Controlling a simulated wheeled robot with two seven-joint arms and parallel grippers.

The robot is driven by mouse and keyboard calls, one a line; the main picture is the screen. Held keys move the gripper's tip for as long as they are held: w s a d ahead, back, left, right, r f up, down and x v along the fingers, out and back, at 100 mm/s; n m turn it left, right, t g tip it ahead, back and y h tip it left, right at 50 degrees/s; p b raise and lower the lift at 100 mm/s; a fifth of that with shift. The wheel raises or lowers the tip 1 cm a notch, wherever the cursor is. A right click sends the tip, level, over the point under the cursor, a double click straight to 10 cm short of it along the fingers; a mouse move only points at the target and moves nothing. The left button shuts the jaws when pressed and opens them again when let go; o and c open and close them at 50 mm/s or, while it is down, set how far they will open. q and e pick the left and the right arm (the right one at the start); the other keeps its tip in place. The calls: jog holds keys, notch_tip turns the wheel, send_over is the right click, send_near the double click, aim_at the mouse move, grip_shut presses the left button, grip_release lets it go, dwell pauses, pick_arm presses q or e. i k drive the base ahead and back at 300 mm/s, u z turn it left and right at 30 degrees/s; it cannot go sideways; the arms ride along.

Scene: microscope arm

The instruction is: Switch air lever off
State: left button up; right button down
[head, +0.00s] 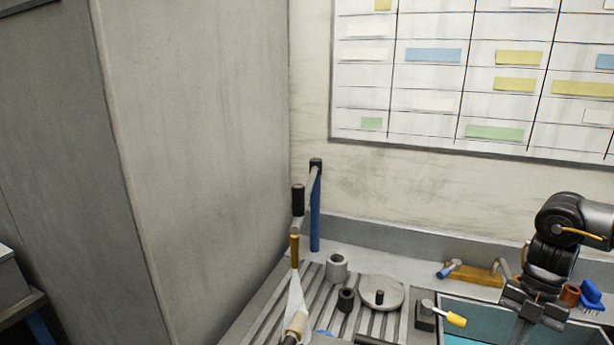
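A second, small lever with a yellow tip (455,319) sits on a dark block, tilted to the right, beside the basin. My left gripper is not in view.
A teal basin (463,339) lies at the lower right. A blue brush (591,298) stands beside my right gripper. Walls close off the left and back.

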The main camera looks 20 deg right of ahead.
aim_at(445, 316)
jog(key=k, duration=1.55)
jog(key=u, duration=0.1)
